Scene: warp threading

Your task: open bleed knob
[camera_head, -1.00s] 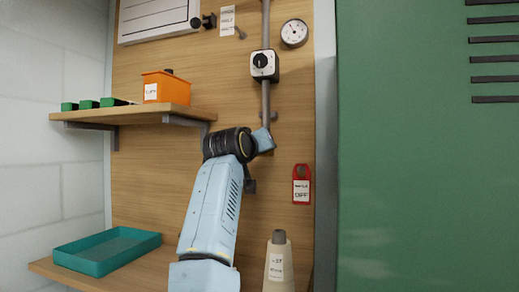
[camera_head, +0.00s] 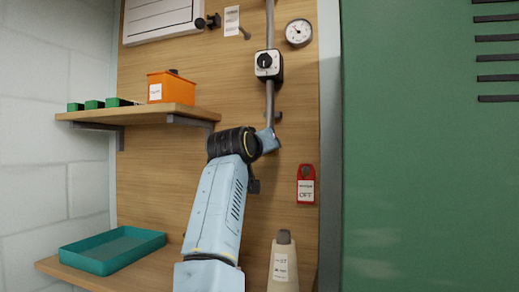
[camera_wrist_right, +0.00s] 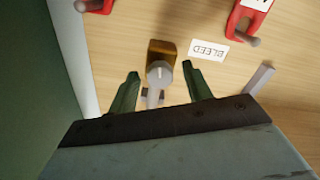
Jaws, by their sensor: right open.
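The bleed knob (camera_wrist_right: 160,72) is a small grey knob on a brass-coloured block (camera_wrist_right: 162,49) fixed to the wooden panel, seen in the right wrist view. A white label reading BLEED (camera_wrist_right: 209,49) sits beside it. My right gripper (camera_wrist_right: 160,82) is open, with one dark green finger on each side of the knob and a visible gap at both. I cannot tell how deep the fingers reach. In the head view my right arm covers this spot, and the knob is hidden. My left gripper is not in view.
A red tag (camera_head: 306,186) hangs right of my arm; a cone-shaped spool (camera_head: 283,265) stands below it. A vertical pipe (camera_head: 270,100) carries a rotary switch (camera_head: 268,65), with a gauge (camera_head: 298,32) nearby. A shelf (camera_head: 140,115) and teal tray (camera_head: 110,251) lie left. A green cabinet (camera_head: 430,170) fills the right.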

